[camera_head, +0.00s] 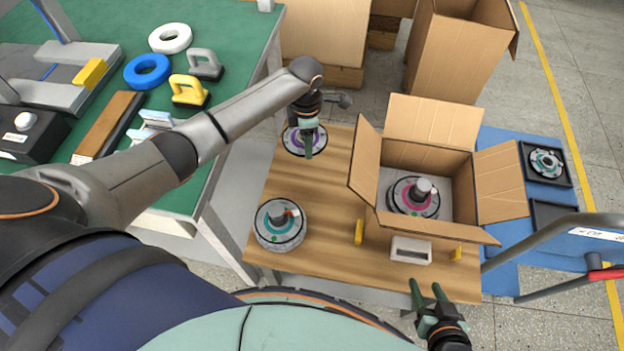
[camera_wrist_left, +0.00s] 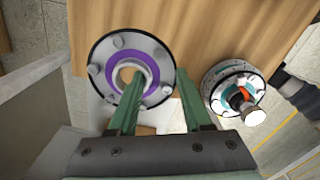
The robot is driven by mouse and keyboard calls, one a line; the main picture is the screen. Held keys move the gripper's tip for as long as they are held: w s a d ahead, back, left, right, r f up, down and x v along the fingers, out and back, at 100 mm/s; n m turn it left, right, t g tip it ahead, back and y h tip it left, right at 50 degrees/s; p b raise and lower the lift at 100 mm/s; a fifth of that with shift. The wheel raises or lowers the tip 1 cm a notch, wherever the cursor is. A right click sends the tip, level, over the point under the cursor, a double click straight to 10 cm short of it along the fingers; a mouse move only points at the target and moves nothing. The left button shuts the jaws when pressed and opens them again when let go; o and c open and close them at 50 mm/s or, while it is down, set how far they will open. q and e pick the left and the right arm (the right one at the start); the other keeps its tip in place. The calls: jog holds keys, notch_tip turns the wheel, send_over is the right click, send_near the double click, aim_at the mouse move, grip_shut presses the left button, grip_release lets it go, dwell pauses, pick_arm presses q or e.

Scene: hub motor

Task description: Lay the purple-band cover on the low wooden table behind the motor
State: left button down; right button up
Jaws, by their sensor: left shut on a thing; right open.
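The purple-band cover (camera_head: 291,142), a round grey disc with a purple ring and a centre hole, is at the far left corner of the low wooden table (camera_head: 335,190). My left gripper (camera_head: 308,153) points down and is shut on its rim. In the left wrist view the cover (camera_wrist_left: 152,62) reaches past the table edge, one finger over the centre hole and one outside the rim. I cannot tell whether it touches the table. The motor (camera_head: 280,236), with a teal band and upright shaft, stands nearer me, apart from the cover. My right gripper (camera_head: 425,284) is open and empty at the table's front edge.
An open cardboard box (camera_head: 365,175) on the table's right holds a magenta-band unit (camera_head: 405,200). Yellow blocks (camera_head: 359,232) and a white frame (camera_head: 411,250) lie before it. A green bench (camera_head: 120,30) stands left, a blue mat (camera_head: 500,140) right. The table's middle is clear.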

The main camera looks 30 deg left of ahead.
pick_arm(q)
jog(key=b, duration=0.2)
send_over(308, 172)
notch_tip(308, 172, down, 6)
jog(key=shift+r, duration=0.15)
jog(key=shift+f, duration=0.6)
notch_tip(308, 172, down, 3)
jog(key=shift+f+b, duration=0.15)
jog(key=shift+b, duration=0.7)
jog(key=shift+c, duration=1.6)
grip_release()
jog(key=shift+f, duration=0.1)
